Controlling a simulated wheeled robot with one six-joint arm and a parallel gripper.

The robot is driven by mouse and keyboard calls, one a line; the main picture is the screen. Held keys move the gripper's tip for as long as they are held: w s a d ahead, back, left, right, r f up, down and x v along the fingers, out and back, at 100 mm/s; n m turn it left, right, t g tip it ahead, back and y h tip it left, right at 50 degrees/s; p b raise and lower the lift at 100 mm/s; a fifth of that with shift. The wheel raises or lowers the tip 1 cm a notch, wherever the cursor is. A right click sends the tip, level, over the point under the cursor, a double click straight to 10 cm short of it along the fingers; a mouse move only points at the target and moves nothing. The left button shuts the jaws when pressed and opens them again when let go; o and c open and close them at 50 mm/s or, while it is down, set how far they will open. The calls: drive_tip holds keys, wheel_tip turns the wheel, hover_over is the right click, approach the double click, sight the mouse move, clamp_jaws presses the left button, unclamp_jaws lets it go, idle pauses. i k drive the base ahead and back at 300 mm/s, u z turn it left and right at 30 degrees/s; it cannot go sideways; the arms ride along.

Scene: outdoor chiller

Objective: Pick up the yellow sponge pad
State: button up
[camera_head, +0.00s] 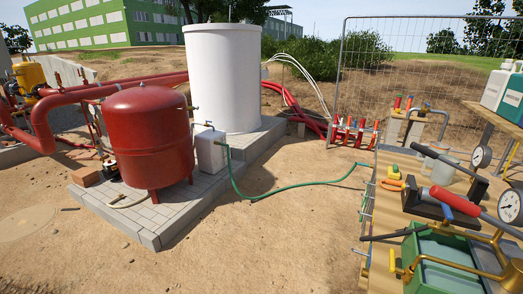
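A small yellow piece (394,170) lies near the left edge of the wooden table (375,215) on the right. It looks like the yellow sponge pad, but it is too small to be sure. An orange-yellow item (392,185) lies just in front of it, close to or touching it. I cannot make out my gripper in this view.
The table also bears a pump with a red-handled lever (456,201), a green tank (440,262) and dial gauges (510,205). A green hose (290,186) runs from a white box (210,150) to the table. Bare sand left of the table is mostly free.

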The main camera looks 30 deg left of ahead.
sight(393, 172)
drive_tip(key=u, duration=0.45)
drive_tip(key=k, duration=0.55)
drive_tip(key=u, duration=0.85)
drive_tip(key=i, duration=2.2)
drive_tip(key=z, duration=0.45)
drive_tip(key=i, duration=1.9)
drive_tip(key=z, duration=1.9)
drive_tip(key=i, duration=1.1)
drive_tip(key=z, duration=0.95)
